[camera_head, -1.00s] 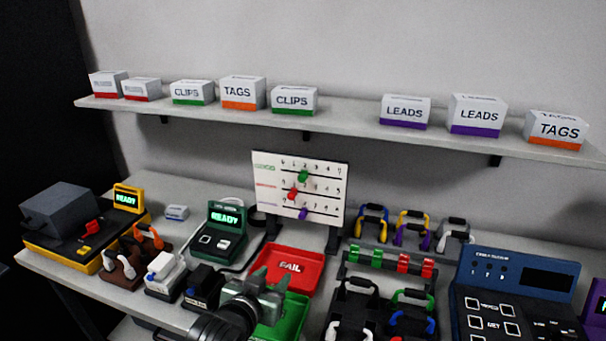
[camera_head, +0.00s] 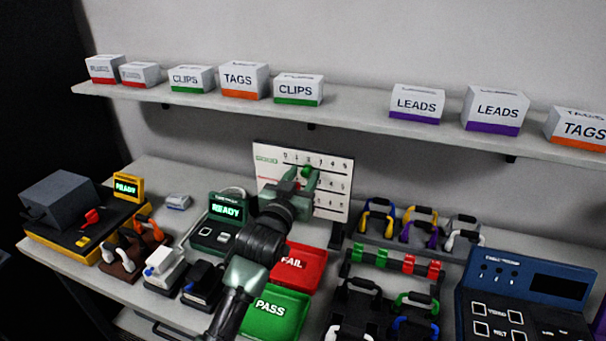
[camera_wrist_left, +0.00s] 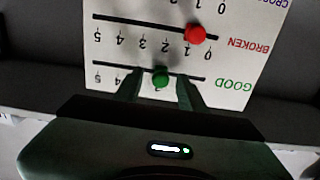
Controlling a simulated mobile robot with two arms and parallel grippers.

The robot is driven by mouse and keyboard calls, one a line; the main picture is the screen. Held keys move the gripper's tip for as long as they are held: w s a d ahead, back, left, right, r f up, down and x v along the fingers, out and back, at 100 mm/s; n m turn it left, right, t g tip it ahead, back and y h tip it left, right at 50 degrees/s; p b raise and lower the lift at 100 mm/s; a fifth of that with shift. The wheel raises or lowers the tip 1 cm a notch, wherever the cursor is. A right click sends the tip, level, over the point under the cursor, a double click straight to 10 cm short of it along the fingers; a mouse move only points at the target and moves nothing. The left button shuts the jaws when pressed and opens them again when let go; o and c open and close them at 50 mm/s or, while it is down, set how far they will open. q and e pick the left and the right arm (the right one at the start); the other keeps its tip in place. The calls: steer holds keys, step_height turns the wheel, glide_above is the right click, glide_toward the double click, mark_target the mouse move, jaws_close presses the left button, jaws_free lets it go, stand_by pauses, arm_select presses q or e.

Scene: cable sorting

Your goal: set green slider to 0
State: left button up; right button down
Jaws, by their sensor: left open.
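The slider board (camera_head: 338,205) is white with rows marked GOOD, BROKEN and a third row; it appears upside down in the left wrist view (camera_wrist_left: 245,60). The green slider (camera_wrist_left: 160,76) sits on the GOOD row at about the 2 mark; it also shows in the head view (camera_head: 306,171). The red slider (camera_wrist_left: 195,34) is on the BROKEN row near 1. My left gripper (camera_wrist_left: 161,90) is open at the board, its fingers on either side of the green slider; contact cannot be told. In the head view my left gripper (camera_head: 303,180) hides much of the lower rows. My right gripper is not in view.
Below the board are a red FAIL tray (camera_head: 305,268) and a green PASS tray (camera_head: 278,315). A green READY device (camera_head: 222,225) stands left of my arm. Cable racks (camera_head: 405,225) stand to the right. A shelf with labelled boxes (camera_head: 300,90) runs above.

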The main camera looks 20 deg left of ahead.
arm_select(q)
jaws_close()
stand_by(1.5)
